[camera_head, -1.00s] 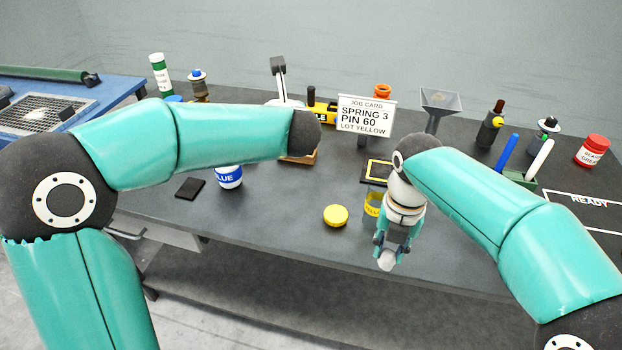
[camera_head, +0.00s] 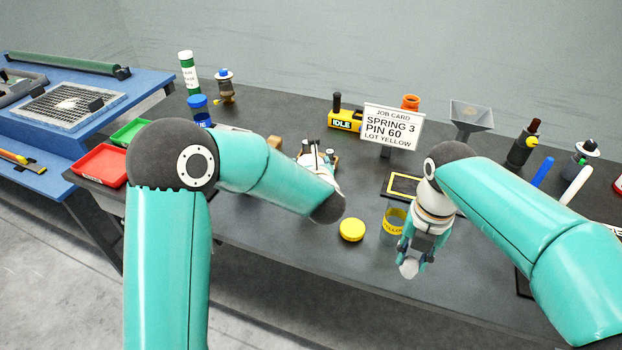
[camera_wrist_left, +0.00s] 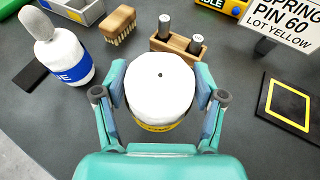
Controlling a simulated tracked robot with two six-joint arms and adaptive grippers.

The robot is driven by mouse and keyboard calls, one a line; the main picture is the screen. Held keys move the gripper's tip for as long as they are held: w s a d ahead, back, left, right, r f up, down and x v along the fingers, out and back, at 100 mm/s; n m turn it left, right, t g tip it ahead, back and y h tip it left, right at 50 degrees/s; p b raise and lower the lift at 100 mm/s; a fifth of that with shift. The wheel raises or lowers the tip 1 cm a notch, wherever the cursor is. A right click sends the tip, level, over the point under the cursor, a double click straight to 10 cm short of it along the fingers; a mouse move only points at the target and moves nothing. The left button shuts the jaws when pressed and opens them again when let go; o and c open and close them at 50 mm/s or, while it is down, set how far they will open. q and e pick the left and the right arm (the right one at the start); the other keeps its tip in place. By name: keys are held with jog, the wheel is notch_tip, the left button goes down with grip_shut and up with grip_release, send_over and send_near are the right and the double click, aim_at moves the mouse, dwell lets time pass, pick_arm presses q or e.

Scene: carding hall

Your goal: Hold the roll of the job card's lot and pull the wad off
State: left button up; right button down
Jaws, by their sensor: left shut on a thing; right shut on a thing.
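The job card (camera_head: 392,125) reads SPRING 3, PIN 60, LOT YELLOW. In the left wrist view, a white roll (camera_wrist_left: 160,82) with a yellow band stands between the fingers of my left gripper (camera_wrist_left: 160,95), which is shut on it. Its flat top shows a small dark hole and no wad. In the head view my left forearm hides this roll. My right gripper (camera_head: 410,255) is shut on a pale rounded wad (camera_head: 408,269), in front of the clear yellow-labelled jar (camera_head: 393,222) and apart from the roll.
A blue-banded roll (camera_wrist_left: 65,62) with a pale wad on top stands left of my left gripper. A brush (camera_wrist_left: 119,25) and a wooden block (camera_wrist_left: 178,43) with metal cylinders lie beyond. A yellow lid (camera_head: 351,230) lies beside the jar. A black yellow-framed pad (camera_wrist_left: 287,102) lies right.

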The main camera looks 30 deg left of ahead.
pick_arm(q)
jog(key=shift+f, duration=2.45)
jog(key=shift+f, duration=0.1)
jog(key=o, duration=1.8)
jog(key=shift+c, duration=0.2)
